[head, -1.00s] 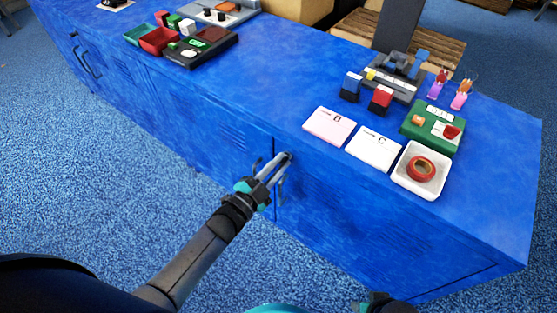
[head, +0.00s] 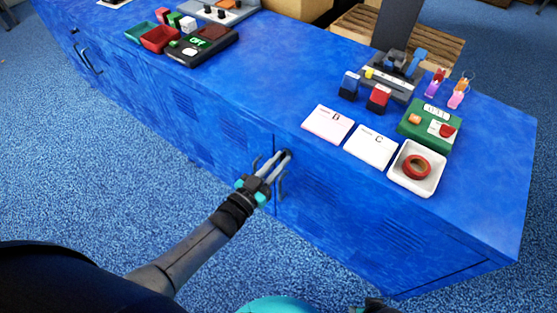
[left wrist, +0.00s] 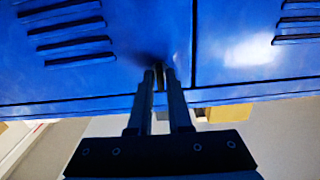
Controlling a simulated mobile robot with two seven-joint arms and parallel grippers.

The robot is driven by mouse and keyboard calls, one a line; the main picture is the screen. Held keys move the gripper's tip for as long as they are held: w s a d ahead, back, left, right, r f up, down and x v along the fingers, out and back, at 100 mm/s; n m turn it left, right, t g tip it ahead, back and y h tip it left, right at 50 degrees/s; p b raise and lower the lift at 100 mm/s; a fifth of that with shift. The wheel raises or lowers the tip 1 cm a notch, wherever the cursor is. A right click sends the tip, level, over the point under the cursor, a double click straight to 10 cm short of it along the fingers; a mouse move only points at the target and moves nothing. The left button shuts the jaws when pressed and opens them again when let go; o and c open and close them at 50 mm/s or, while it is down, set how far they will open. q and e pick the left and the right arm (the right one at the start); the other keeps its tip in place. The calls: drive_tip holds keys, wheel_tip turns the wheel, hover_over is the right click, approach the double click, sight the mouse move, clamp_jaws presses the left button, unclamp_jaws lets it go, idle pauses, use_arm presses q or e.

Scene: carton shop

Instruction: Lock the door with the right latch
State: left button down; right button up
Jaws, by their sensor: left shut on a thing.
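The blue cabinet doors (head: 330,215) meet at a vertical seam just left of my left gripper's tips, below the counter's front edge. My left gripper (head: 286,156) is shut on a small dark latch (left wrist: 160,77) near the top of the door, right of the seam in the head view. The fingers hide most of the latch, so its turn angle cannot be told.
The blue counter top (head: 290,85) carries two cards, a white tray (head: 434,182) with a red tape roll (head: 416,167), a green box (head: 415,124), stamps and bins. Another door handle (head: 90,60) is at far left. The carpet before the cabinet is clear.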

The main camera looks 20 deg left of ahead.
idle(0.3)
use_arm(q)
drive_tip(key=c, duration=0.9)
unclamp_jaws()
drive_tip(key=shift+c, duration=0.2)
drive_tip(key=shift+s, duration=0.2)
drive_tip(key=p+v, duration=0.3)
drive_tip(key=v, duration=1.2)
use_arm(e)
drive_tip(key=s+d+f, duration=0.4)
drive_tip(key=shift+s, duration=0.4)
use_arm(q)
drive_tip(key=shift+w, duration=0.1)
use_arm(e)
drive_tip(key=shift+a, duration=0.1)
